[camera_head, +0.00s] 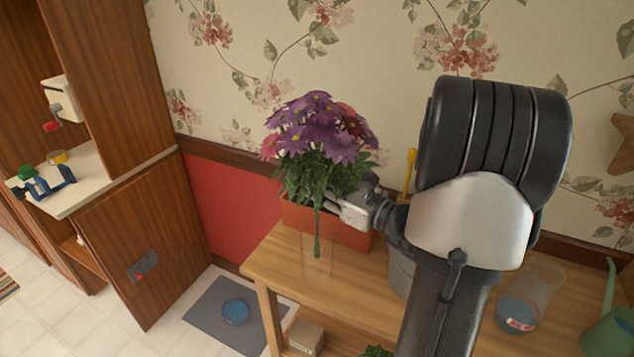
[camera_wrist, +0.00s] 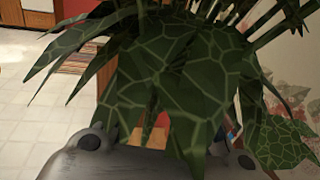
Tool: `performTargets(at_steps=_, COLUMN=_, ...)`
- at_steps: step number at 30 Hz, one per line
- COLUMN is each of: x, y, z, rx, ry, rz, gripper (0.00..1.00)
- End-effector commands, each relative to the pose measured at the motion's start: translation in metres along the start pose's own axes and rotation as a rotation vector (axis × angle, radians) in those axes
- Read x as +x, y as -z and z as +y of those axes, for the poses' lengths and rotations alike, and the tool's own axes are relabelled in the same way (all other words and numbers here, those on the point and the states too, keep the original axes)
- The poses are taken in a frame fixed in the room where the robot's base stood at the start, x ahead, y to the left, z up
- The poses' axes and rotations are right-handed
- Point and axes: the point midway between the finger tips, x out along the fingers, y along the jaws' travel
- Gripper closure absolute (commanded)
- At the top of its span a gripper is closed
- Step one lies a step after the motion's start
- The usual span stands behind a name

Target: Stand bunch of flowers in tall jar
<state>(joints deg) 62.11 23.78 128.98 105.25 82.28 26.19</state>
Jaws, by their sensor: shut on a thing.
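The bunch of purple and pink flowers (camera_head: 322,128) is upright, with green leaves and a green stem pointing down. My gripper (camera_head: 340,207) is shut on it from the right, just below the leaves. The tall clear jar (camera_head: 317,262) stands near the left end of the wooden table. The stem's lower end shows within the jar's outline, above its base; its faint rim makes the exact depth hard to tell. In the wrist view the leaves (camera_wrist: 170,80) fill the middle and hide the stem and the jar.
An orange planter box (camera_head: 352,239) stands right behind the jar. A grey bucket (camera_head: 402,272) with a yellow-handled tool (camera_head: 410,165) is to the right, partly behind my arm. A clear glass vessel (camera_head: 537,285) and a green watering can (camera_head: 608,335) stand farther right on the table (camera_head: 290,275).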

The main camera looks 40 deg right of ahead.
Motion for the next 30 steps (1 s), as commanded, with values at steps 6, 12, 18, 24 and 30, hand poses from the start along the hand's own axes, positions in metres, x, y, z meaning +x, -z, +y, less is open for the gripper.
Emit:
performTargets(at_steps=6, x=0.0, y=0.025, z=0.0, rx=0.001, ry=0.0, rz=-0.001, gripper=1.0)
performTargets(at_steps=12, x=0.0, y=0.041, z=0.0, rx=0.003, ry=-0.001, rz=-0.001, gripper=1.0)
performTargets(at_steps=18, x=0.0, y=0.053, z=0.0, rx=0.001, ry=-0.001, rz=-0.001, gripper=1.0)
performTargets(at_steps=24, x=0.0, y=0.057, z=0.0, rx=0.0, ry=0.0, rz=-0.001, gripper=1.0)
performTargets(at_steps=30, x=0.0, y=0.057, z=0.0, rx=0.0, ry=0.0, rz=-0.001, gripper=1.0)
